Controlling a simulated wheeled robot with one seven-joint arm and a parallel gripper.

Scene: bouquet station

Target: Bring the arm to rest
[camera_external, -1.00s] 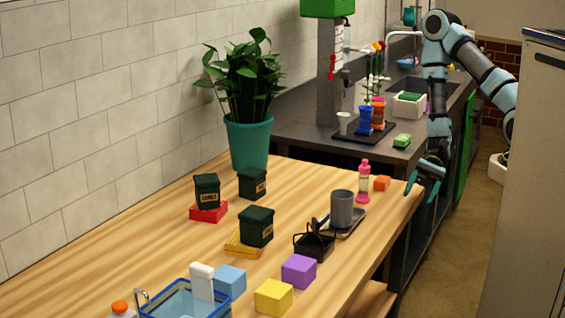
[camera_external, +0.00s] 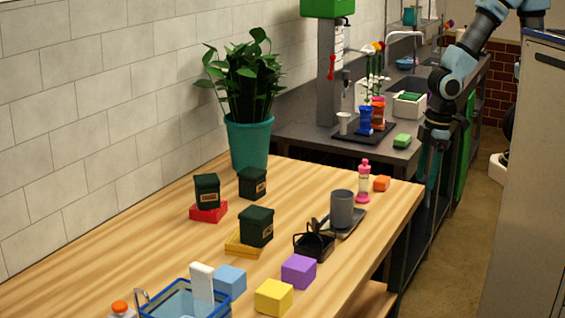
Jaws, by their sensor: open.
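My arm comes in from the upper right, bends at an elbow and hangs down past the right end of the wooden table (camera_external: 150,255). My gripper (camera_external: 430,190) points down beside the table's right edge, in front of the dark counter. Its teal fingers are open, with nothing seen between them.
The table holds a potted plant (camera_external: 249,142), dark canisters (camera_external: 257,226), a grey cup (camera_external: 342,208), coloured blocks (camera_external: 299,271) and a blue basket (camera_external: 175,305). Flower vases (camera_external: 365,120) stand on the counter. A tall cabinet (camera_external: 530,190) is at right; floor between is free.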

